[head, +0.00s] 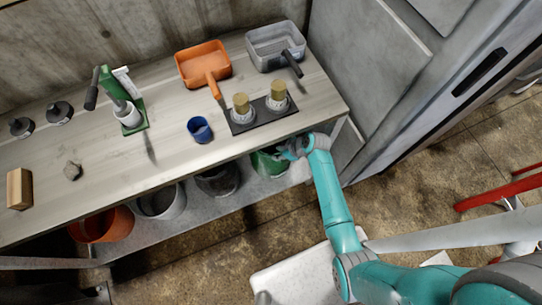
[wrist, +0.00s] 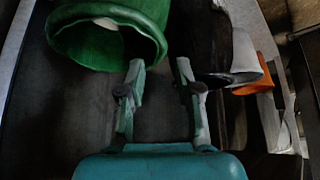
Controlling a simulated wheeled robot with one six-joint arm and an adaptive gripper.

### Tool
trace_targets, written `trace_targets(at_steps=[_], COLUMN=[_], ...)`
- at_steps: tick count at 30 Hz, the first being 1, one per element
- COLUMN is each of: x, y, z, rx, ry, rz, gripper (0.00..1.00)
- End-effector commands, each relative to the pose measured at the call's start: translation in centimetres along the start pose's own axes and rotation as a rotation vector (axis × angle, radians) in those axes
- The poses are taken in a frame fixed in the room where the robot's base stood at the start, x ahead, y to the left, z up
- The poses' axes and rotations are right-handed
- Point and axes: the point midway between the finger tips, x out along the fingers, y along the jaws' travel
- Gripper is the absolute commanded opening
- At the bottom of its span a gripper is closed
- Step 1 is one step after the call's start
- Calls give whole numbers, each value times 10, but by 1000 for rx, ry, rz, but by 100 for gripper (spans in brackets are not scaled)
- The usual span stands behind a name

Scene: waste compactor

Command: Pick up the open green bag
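The open green bag (head: 266,164) stands on the low shelf under the bench, at its right end, partly hidden by the bench top and my gripper. In the wrist view the green bag (wrist: 105,32) is at the upper left, its round mouth facing the camera with something pale inside. My gripper (wrist: 160,68) is open, with nothing between its fingers. Its left fingertip overlaps the bag's lower right rim; I cannot tell whether they touch. The right fingertip is beside a dark bag. In the head view my gripper (head: 291,152) is at the green bag's right side.
The dark bag (head: 217,180), a grey bin (head: 161,201) and an orange bin (head: 102,224) stand left of the green bag on the shelf. The bench top (head: 170,155) overhangs them. A grey cabinet (head: 375,75) stands at right.

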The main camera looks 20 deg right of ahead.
Motion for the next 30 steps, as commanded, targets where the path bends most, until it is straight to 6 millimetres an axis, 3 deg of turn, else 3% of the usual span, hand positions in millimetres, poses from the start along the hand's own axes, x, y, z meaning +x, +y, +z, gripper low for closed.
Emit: trace_targets(at_steps=[5, 12, 23, 30], x=[8, 41, 65, 94], y=[8, 6, 5, 3], z=[-7, -7, -8, -10], rx=[-20, -20, -19, -19], ry=[0, 1, 1, 0], rz=[-25, -25, -23, -24], gripper=[34, 34, 34, 34])
